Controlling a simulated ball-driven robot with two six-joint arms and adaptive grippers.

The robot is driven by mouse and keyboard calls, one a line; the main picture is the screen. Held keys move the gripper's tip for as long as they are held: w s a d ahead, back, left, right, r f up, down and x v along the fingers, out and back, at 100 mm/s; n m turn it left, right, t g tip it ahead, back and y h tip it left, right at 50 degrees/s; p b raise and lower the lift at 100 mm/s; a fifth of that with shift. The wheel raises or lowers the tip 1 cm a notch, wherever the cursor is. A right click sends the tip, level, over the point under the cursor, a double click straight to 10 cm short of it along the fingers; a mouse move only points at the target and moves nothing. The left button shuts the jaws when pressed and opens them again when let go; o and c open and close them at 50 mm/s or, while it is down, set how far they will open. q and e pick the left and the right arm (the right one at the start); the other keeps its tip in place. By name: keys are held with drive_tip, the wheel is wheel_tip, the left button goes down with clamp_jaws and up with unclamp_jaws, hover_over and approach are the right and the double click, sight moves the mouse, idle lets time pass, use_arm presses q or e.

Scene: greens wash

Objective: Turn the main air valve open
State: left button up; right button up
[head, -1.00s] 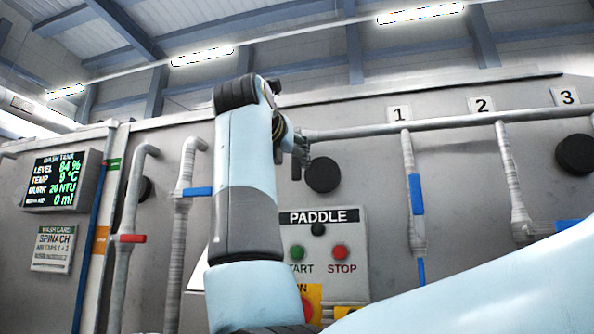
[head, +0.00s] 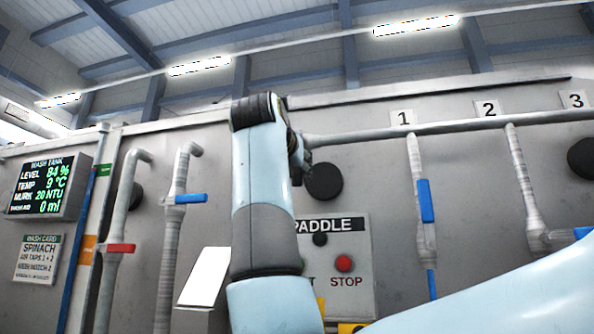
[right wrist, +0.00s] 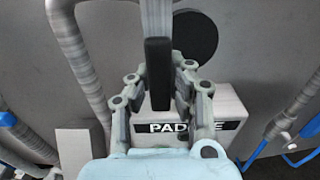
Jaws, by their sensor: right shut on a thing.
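The main air valve's dark handle (right wrist: 158,72) shows in the right wrist view, hanging below a pale grey pipe end. My right gripper (right wrist: 162,78) has its fingers on both sides of the handle and is shut on it. In the head view my right gripper (head: 303,162) is small and mostly hidden behind my own arm, at the left end of the grey air pipe (head: 450,128). The handle itself cannot be made out there. My left gripper is not in view.
The paddle panel (head: 362,265) is below the gripper, partly behind my arm. A round black disc (head: 324,181) is close to the gripper. Numbered drop pipes with blue handles (head: 427,200) stand right. Pipes with a blue handle (head: 190,198) and red handle (head: 120,248) stand left.

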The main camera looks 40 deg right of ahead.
sight(336, 137)
clamp_jaws()
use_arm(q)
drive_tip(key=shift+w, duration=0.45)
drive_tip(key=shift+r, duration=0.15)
use_arm(e)
drive_tip(key=shift+s, duration=0.1)
drive_tip(key=s+d+r+n+p, duration=0.1)
drive_tip(key=s+r+n+p, duration=0.1)
drive_tip(key=n+p, duration=0.3)
drive_tip(key=s+d+r+n+p, duration=0.2)
drive_tip(key=r+n+p, duration=0.1)
drive_tip(key=n+p, duration=0.3)
drive_tip(key=s+d+r+n+p, duration=0.2)
drive_tip(key=n+p, duration=0.3)
drive_tip(key=shift+d+r+p, duration=0.1)
drive_tip(key=shift+r+p, duration=0.05)
drive_tip(key=shift+p, duration=0.2)
use_arm(q)
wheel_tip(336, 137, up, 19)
drive_tip(key=p, duration=0.2)
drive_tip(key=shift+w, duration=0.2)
use_arm(e)
drive_tip(key=shift+r+n, duration=0.4)
drive_tip(key=shift+n, duration=0.7)
